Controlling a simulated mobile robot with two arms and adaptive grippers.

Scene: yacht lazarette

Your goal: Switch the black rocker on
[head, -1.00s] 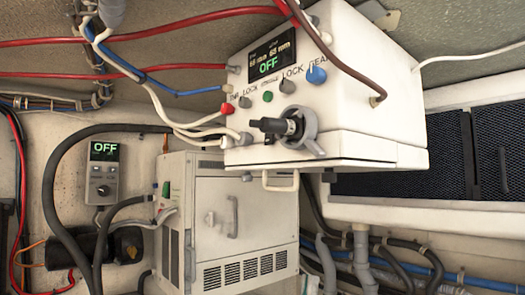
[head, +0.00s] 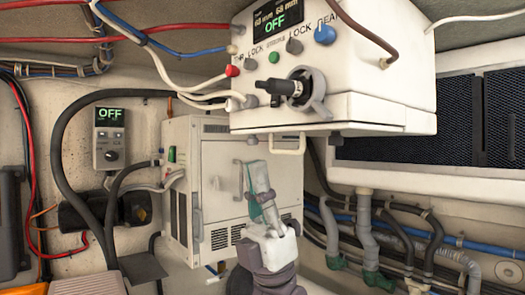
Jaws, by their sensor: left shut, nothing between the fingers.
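My left gripper (head: 257,178) is shut and empty, with its fingers pointing up in front of the door of a white cabinet (head: 212,190). It is below a white control box (head: 385,112) and apart from it. That box has a display (head: 276,17) reading OFF, and red, grey, green and blue controls. A black handle (head: 276,86) sticks out of a grey ring on its front. A small grey unit (head: 110,138) on the left wall also reads OFF and has a dark round knob. I cannot tell for sure which part is the black rocker. My right gripper is not in view.
Thick black hoses (head: 62,165) curve across the left wall. Red, white and blue cables run above and into the control box. A pale bracket handle (head: 289,146) hangs under the box. Pipes (head: 366,225) and dark mesh panels (head: 405,125) fill the right side.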

